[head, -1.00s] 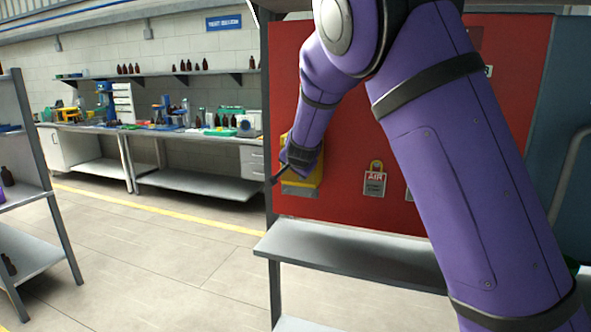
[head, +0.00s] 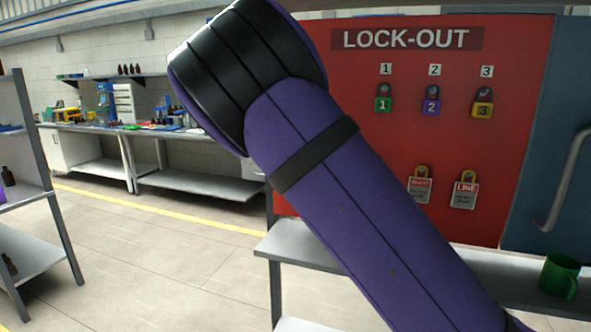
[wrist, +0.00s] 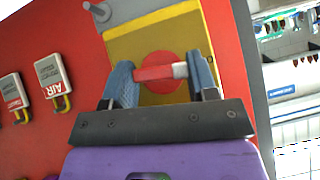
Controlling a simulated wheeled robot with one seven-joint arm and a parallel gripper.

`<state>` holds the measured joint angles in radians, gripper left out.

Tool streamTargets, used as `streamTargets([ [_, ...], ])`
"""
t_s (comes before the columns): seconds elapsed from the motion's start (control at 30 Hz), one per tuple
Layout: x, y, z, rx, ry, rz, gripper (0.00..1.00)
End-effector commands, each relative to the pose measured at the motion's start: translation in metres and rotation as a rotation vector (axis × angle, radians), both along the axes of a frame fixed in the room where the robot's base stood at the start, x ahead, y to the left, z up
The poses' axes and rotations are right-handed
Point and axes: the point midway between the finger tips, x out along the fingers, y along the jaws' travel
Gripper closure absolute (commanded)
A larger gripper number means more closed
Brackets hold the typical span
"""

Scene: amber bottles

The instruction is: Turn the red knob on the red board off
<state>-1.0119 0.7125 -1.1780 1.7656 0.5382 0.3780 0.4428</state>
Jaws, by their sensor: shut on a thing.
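The red board (head: 370,150), headed LOCK-OUT, fills the right half of the head view. In the wrist view it shows at the left (wrist: 35,40), with its tags upside down. The red knob (wrist: 152,76) has a bar with a pale tip and a red disc behind it, on a yellow plate (wrist: 150,45). The bar lies nearly level in the wrist view. My gripper (wrist: 160,71) is shut on the knob, one blue-grey finger at each end of the bar. In the head view my arm hides the gripper and the knob.
The floor (head: 165,250) at left is clear.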

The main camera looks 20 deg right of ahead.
Motion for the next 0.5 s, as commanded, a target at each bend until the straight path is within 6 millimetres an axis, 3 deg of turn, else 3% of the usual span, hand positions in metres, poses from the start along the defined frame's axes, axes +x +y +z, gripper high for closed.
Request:
streamTargets([
  [0.5, 0.0006, 0.0012, -0.0012, -0.133, 0.099, 0.001, 0.71],
])
